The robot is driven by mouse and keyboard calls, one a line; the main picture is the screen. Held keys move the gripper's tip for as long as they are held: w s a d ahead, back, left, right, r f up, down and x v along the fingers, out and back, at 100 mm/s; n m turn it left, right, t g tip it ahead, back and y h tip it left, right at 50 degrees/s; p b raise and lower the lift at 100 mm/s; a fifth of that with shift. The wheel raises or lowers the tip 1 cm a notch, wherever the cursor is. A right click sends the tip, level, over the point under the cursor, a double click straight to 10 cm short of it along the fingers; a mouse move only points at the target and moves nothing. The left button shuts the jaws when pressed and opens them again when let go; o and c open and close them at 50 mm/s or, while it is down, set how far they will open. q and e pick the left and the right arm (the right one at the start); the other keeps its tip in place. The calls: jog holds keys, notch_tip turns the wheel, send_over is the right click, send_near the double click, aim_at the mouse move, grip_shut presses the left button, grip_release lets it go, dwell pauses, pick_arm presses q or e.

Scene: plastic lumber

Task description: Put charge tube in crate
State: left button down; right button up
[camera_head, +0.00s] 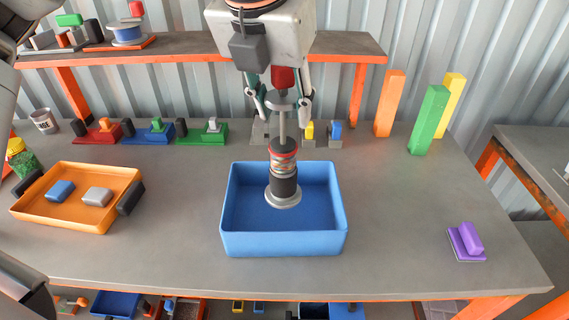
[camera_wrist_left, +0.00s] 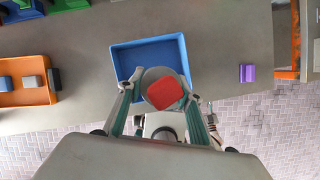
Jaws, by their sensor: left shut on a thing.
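The blue crate (camera_head: 283,244) stands in the middle of the table near its front; it also shows in the wrist view (camera_wrist_left: 137,57). My left gripper (camera_head: 281,102) is shut on the upper end of the charge tube (camera_head: 283,160), just below its red top. The tube is upright, with a grey stem, a red ring, a coil, a black lower part and a round grey foot. Its foot appears within the crate's outline; I cannot tell whether it touches the crate floor. In the wrist view the red top (camera_wrist_left: 165,93) sits between the fingers. My right gripper does not show.
An orange tray (camera_head: 62,213) with two small blocks stands at the left. Several coloured fixtures line the back of the table. Orange, green (camera_head: 429,120) and yellow posts stand back right. A purple block (camera_head: 469,238) lies at the right.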

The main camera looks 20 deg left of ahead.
aim_at(283, 159)
pick_arm(q)
notch_tip(283, 159, down, 11)
jog(key=shift+r+b, duration=0.2)
jog(key=shift+b, duration=0.15)
jog(key=shift+f, duration=0.2)
jog(key=c, duration=1.4)
grip_release()
jog(key=shift+s+r, duration=0.1)
jog(key=shift+r, duration=0.4)
jog(key=v, duration=1.1)
jog(key=shift+s+d+r+p, duration=0.1)
jog(key=shift+s+p, duration=0.1)
jog(key=shift+p, duration=0.1)
